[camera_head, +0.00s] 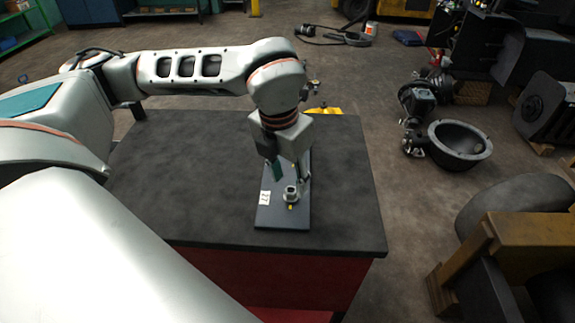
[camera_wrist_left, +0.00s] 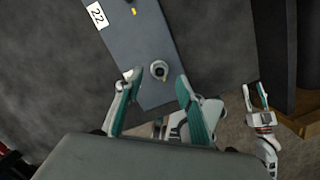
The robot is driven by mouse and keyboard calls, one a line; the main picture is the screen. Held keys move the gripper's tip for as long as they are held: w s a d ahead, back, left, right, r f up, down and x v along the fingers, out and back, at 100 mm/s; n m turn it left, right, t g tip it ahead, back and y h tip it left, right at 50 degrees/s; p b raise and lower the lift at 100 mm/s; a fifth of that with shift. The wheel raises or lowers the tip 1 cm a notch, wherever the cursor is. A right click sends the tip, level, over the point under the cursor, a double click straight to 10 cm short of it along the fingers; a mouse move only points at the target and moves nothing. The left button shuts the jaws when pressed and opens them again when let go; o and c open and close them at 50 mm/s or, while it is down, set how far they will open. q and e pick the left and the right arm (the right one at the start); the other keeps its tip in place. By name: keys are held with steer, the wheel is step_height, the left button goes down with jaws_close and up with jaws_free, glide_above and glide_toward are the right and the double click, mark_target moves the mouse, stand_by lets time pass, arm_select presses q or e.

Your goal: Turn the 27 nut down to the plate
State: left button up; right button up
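A grey metal nut (camera_head: 291,194) stands upright on the plate beside the label, near a yellow mark. My left gripper (camera_head: 288,176) points down over the plate. In the left wrist view its fingers (camera_wrist_left: 159,80) are open. A round nut with a dark centre (camera_wrist_left: 160,70) shows between their tips, with a gap on each side. Whether it is clear of the plate is hard to tell. My right gripper (camera_wrist_left: 256,96) is open and empty beyond the table edge.
The black table top (camera_head: 180,180) is otherwise mostly clear, with free room left of the plate. A yellow object (camera_head: 325,111) shows by the table's far edge. A dark bowl-shaped part (camera_head: 460,143) and other forklift parts lie on the floor to the right.

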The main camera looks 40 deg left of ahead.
mark_target(291, 191)
arm_select(q)
step_height(291, 191, down, 2)
steer(key=shift+w+f, duration=0.15)
steer(key=shift+f, duration=0.1)
steer(key=shift+w+f, duration=0.15)
steer(key=shift+f, duration=0.5)
arm_select(e)
steer(key=shift+w+a+r, duration=0.1)
steer(key=shift+w+r, duration=0.35)
